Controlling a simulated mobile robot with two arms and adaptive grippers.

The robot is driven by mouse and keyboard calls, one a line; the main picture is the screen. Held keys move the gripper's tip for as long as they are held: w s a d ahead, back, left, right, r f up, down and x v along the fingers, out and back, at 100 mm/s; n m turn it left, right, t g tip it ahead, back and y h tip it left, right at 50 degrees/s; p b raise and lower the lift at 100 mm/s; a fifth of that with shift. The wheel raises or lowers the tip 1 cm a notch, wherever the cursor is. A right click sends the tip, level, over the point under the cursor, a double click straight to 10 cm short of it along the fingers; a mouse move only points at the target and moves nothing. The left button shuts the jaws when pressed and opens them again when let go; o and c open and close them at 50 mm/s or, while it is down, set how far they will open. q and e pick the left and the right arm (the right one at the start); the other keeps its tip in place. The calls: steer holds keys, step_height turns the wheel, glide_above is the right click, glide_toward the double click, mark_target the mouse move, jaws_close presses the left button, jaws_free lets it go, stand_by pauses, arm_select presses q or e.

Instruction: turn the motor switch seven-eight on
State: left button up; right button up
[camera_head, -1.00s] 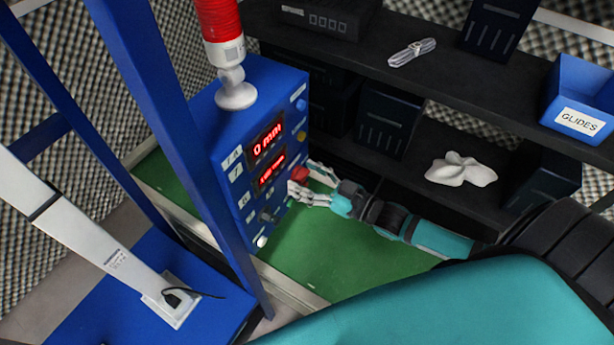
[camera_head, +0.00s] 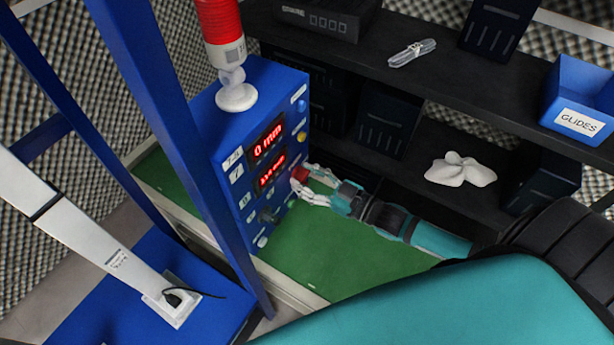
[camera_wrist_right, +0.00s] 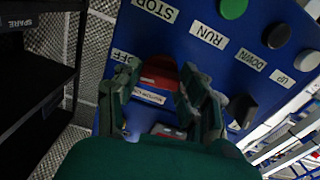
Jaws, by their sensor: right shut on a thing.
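The blue control box (camera_head: 222,150) stands at the centre left of the head view, with two lit red displays. A red switch knob (camera_head: 299,174) is low on its right side. My right gripper (camera_head: 303,180) is shut on this knob, one finger on each side. In the right wrist view the red knob (camera_wrist_right: 162,72) shows between the fingertips of my right gripper (camera_wrist_right: 158,88), partly hidden by them. A label beginning "MOTOR" (camera_wrist_right: 150,97) is just below it, and an OFF label (camera_wrist_right: 122,57) is to the left. My left gripper is not in view.
Green and black buttons (camera_wrist_right: 277,36) sit on the panel beside RUN, DOWN and UP labels. Dark shelves (camera_head: 340,150) stand close behind my right arm. A blue upright (camera_head: 165,125) stands left of the box. A green surface (camera_head: 345,255) lies below my forearm.

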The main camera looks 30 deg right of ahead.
steer(key=n, duration=0.3)
steer(key=shift+n+p, duration=0.3)
steer(key=n+b, duration=0.1)
steer(key=n, duration=1.1)
steer(key=shift+n, duration=0.4)
steer(key=o, duration=1.2)
steer(key=shift+c, duration=0.2)
steer(key=v, duration=1.2)
